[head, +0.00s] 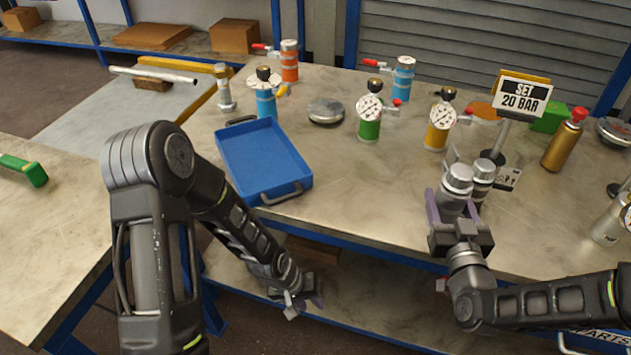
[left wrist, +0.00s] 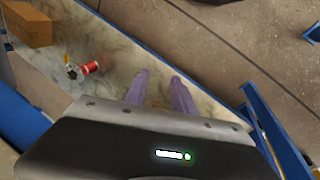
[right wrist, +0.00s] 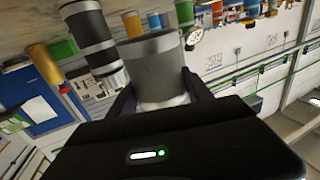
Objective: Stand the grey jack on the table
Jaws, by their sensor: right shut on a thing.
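The grey jack (head: 456,183), a grey cylinder with a silver top, is between the purple fingers of my right gripper (head: 452,208). The gripper is shut on it near the table's front edge. It looks close to upright. I cannot tell whether its base touches the table (head: 385,190). In the right wrist view the jack (right wrist: 155,72) fills the space between the fingers. A similar grey cylinder (head: 483,176) stands close behind it, also in the right wrist view (right wrist: 92,38). My left gripper (head: 300,298) is empty, low before the table's front, its fingers apart (left wrist: 158,92).
A sign reading SET 20 BAR (head: 524,92) stands behind the jack. A gold bottle (head: 563,145) is to the right. Gauged yellow (head: 437,135) and green (head: 369,125) vessels stand farther back. A blue tray (head: 262,160) lies left. The table is clear between tray and jack.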

